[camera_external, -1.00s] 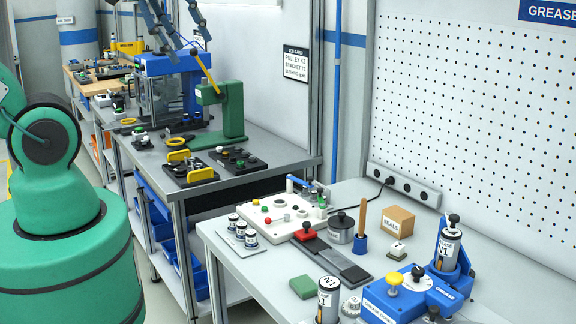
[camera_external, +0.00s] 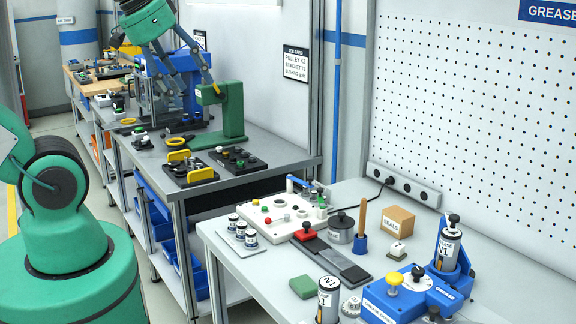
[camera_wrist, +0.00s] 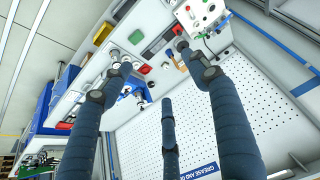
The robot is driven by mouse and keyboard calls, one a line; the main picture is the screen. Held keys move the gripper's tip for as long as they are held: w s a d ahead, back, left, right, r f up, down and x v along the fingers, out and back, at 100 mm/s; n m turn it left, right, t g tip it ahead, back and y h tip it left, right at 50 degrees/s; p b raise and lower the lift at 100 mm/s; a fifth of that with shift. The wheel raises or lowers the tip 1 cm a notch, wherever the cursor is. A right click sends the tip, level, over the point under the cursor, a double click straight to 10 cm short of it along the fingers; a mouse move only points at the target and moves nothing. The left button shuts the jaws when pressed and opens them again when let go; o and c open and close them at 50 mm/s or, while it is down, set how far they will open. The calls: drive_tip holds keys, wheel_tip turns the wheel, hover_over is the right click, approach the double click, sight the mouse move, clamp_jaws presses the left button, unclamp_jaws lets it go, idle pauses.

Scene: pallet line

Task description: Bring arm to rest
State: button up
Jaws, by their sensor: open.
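My gripper (camera_external: 178,85) hangs at the upper left of the external view, in front of the blue-framed machine on the middle bench. Its dark fingers are spread and hold nothing. In the wrist view my gripper (camera_wrist: 155,72) shows its long fingers apart, with no object between them. The tips overlap the benches in that view, but the distance to them cannot be told. The fingers partly hide the blue-framed machine (camera_external: 151,66).
A green press (camera_external: 232,112) with a yellow handle stands close right of the fingers. The near bench holds a white fixture board (camera_external: 268,213), a blue grease station (camera_external: 408,296) and a seals box (camera_external: 398,219). The aisle floor (camera_external: 160,300) looks clear.

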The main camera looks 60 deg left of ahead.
wheel_tip(320, 180, down, 9)
drive_tip(key=b, duration=0.7)
drive_tip(key=shift+r, duration=0.15)
drive_tip(key=shift+c, duration=0.9)
